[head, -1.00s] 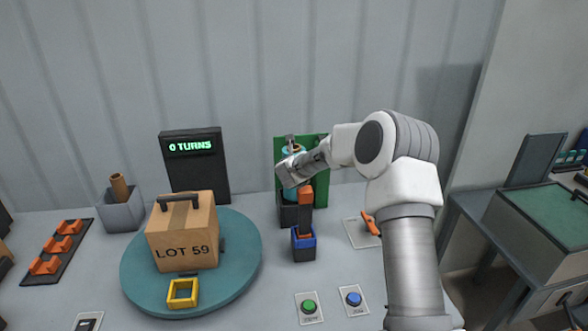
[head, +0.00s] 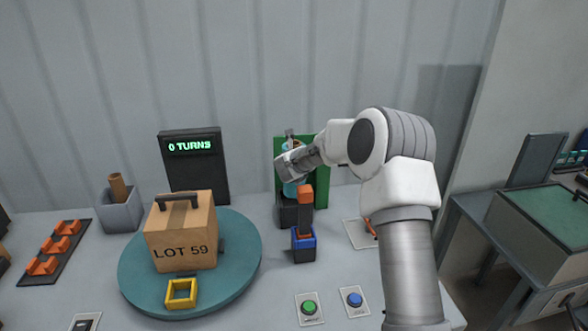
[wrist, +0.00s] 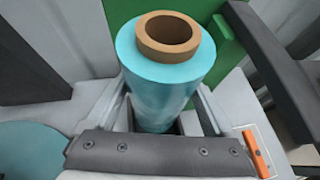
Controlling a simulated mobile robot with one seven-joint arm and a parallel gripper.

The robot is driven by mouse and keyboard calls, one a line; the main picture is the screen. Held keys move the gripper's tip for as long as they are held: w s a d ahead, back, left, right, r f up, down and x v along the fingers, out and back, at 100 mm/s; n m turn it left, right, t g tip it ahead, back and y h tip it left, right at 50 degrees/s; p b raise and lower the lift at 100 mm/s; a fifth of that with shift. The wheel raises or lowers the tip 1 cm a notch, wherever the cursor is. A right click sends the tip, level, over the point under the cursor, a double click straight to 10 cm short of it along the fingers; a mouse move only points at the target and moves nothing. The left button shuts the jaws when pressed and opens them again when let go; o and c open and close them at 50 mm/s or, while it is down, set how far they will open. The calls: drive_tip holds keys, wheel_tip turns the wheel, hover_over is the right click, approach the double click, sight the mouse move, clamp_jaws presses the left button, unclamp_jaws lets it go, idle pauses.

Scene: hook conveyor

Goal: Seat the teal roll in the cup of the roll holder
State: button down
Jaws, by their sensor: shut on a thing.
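The teal roll (wrist: 165,85) stands roughly upright in the wrist view, its brown core facing up. In the head view its lower part (head: 291,188) shows below my gripper (head: 289,166). My gripper is shut on the roll, its fingers (wrist: 165,108) on either side. The black cup (head: 288,216) of the roll holder is directly beneath the roll, in front of a green panel (head: 322,175). The roll's bottom end is at about the cup's rim in the head view. I cannot tell whether it is inside the cup.
The LOT 59 carton (head: 181,232) sits on a teal turntable (head: 238,255) to the left. Green (head: 308,307) and blue (head: 353,299) buttons are at the front.

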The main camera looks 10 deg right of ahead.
drive_tip(key=shift+r+b, duration=0.15)
drive_tip(key=shift+b, duration=0.4)
drive_tip(key=shift+f+b, duration=1.25)
drive_tip(key=shift+b, duration=0.65)
idle(1.6)
drive_tip(key=shift+r, duration=0.1)
drive_tip(key=shift+r+p, duration=1.15)
drive_tip(key=shift+r, duration=0.25)
